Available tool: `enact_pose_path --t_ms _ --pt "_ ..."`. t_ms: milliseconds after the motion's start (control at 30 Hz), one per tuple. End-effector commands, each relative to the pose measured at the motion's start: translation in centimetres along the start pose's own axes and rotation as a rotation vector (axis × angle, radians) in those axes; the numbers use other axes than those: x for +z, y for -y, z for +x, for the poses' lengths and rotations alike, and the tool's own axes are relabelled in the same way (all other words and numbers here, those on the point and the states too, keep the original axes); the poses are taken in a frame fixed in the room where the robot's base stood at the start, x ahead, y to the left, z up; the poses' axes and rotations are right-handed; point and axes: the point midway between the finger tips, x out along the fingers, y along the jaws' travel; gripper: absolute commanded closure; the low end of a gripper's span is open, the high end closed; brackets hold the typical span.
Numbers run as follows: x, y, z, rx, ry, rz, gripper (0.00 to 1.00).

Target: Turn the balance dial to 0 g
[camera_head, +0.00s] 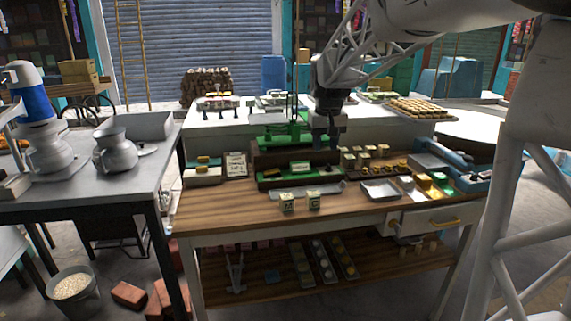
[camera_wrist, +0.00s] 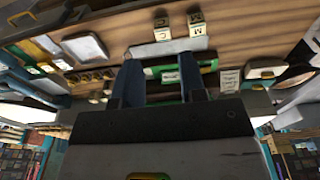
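The green balance (camera_head: 290,170) stands on dark wooden blocks near the middle of the wooden table, with a white label on its front. In the wrist view the balance (camera_wrist: 208,67) shows between and beside my fingers, upside down, with its white label in the gap. I cannot make out the dial or its reading for sure; it is too small or hidden. My gripper (camera_head: 328,138) points down just above the right back part of the balance. In the wrist view its two blue-grey fingers (camera_wrist: 160,60) are apart with nothing held between them.
Two small marked cubes (camera_head: 300,203) sit at the table's front, before a grey tray (camera_head: 322,190). A metal pan (camera_head: 380,190) and rows of small brass weights (camera_head: 385,166) lie to the right. A clipboard (camera_head: 236,165) stands left. The front left tabletop is clear.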

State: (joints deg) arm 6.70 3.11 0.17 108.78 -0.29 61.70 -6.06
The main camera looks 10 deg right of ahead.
Motion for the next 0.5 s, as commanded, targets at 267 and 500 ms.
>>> enact_pose_path --t_ms 267,500 --pt "-6.5 -2.1 2.1 -0.001 0.021 0.0 0.62" --pt "-11.7 -4.0 4.3 -0.003 0.038 -0.002 0.62"
